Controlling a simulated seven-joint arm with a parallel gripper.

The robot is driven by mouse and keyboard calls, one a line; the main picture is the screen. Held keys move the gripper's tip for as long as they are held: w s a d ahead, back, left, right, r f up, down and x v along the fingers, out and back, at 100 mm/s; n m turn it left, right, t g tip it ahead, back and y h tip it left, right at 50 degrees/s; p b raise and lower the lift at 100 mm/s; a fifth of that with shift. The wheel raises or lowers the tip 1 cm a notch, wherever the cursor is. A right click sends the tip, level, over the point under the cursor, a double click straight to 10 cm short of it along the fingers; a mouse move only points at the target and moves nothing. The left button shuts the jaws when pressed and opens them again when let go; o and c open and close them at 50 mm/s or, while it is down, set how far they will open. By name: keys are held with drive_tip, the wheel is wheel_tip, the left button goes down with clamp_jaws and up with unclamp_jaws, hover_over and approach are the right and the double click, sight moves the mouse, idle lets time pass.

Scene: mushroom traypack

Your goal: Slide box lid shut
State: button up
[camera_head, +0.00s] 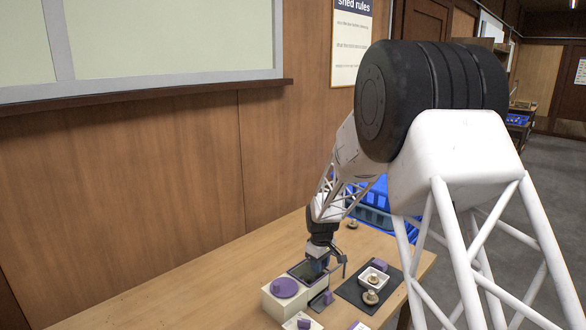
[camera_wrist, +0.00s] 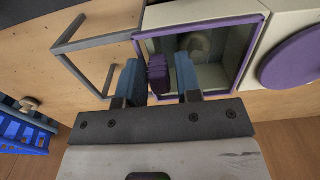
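The cream box (camera_wrist: 186,14) has a purple rim around a dark greenish, see-through top in the wrist view. A pale rounded shape shows dimly inside. The lid's purple handle (camera_wrist: 158,75) stands near the box's left end. The fingers hide part of the top, and I cannot tell whether any gap remains at the lid's edge. In the head view, my gripper (camera_head: 318,264) is at the box, which it partly hides.
A grey rail frame (camera_wrist: 75,62) sticks out left of the box, empty. A cream block with a purple disc (camera_wrist: 295,60) stands close on the right. A dark mat (camera_head: 354,294) holds a white tray, mushrooms and a purple block. Blue crates (camera_head: 372,208) stand behind the table.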

drive_tip(key=shift+s+a+f, duration=0.15)
drive_tip(key=shift+s+f, duration=0.2)
drive_tip(key=shift+f, duration=0.3)
drive_tip(key=shift+c, duration=0.3)
drive_tip(key=shift+s+a+f, duration=0.1)
drive_tip(key=shift+s+a, duration=0.15)
drive_tip(key=shift+s, duration=0.05)
drive_tip(key=o, duration=0.4)
drive_tip(key=shift+r, duration=0.2)
drive_tip(key=o, duration=0.3)
drive_tip(key=shift+r, duration=0.3)
drive_tip(key=shift+w+r, duration=0.2)
drive_tip(key=shift+r, duration=2.05)
